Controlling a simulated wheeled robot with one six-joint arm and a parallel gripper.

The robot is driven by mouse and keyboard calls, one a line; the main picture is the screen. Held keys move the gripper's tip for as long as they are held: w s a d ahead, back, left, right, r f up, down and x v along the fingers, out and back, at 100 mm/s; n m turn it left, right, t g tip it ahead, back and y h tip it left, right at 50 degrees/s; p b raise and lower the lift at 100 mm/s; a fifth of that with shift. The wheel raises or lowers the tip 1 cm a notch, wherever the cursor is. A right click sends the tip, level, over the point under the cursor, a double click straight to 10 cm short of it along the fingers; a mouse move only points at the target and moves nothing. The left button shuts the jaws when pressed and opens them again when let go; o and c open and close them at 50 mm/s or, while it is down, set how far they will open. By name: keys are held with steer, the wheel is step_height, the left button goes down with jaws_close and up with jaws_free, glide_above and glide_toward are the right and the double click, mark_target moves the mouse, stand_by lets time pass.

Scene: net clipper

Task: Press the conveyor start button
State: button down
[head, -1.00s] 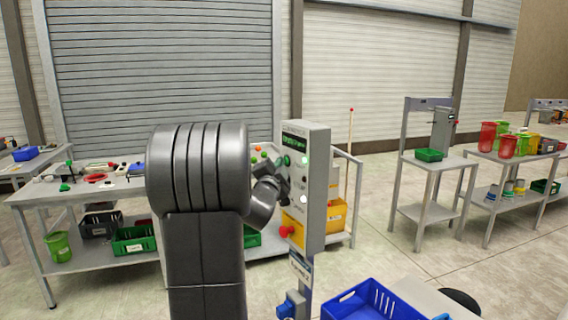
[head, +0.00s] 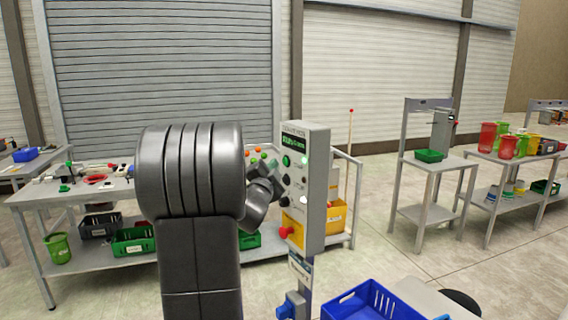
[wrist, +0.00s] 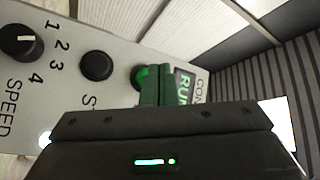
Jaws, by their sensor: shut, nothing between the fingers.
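The conveyor control box (head: 318,185) stands on a post right of my arm. Its green start button (head: 287,160) is near the top and looks lit; in the wrist view the button (wrist: 138,77) is partly hidden behind my fingers. The display beside it reads RUN in the wrist view (wrist: 184,86). My gripper (head: 273,166) is shut and empty, just left of the panel face. Its green fingertips (wrist: 157,84) overlap the button in the wrist view; I cannot tell whether they touch it.
Below the start button are a black button (wrist: 96,66), a speed knob (wrist: 18,42) and a red mushroom button (head: 285,232). A blue crate (head: 362,303) stands in front at the lower right. A workbench (head: 100,190) with bins stands behind my arm.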

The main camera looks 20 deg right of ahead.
steer(key=a, duration=0.2)
steer(key=s+a, duration=0.1)
steer(key=a, duration=0.1)
steer(key=shift+s+a, duration=0.15)
steer(key=shift+a, duration=0.1)
steer(key=shift+d, duration=0.1)
stand_by(0.4)
steer(key=p, duration=0.1)
steer(key=d, duration=0.1)
steer(key=p, duration=0.1)
steer(key=shift+w+d+r+p, duration=0.25)
steer(key=shift+w+d+p, duration=0.05)
steer(key=shift+d+p, duration=0.1)
steer(key=shift+p, duration=0.35)
steer(key=shift+s+a+f, duration=0.1)
steer(key=shift+s+a, duration=0.15)
steer(key=shift+a, duration=0.7)
steer(key=shift+s+a+f, duration=0.1)
steer(key=shift+s+a, duration=0.2)
steer(key=shift+a, duration=0.65)
steer(key=shift+s+a+f, duration=0.1)
steer(key=shift+s+a, duration=0.15)
steer(key=shift+a, duration=0.7)
steer(key=shift+d, duration=0.1)
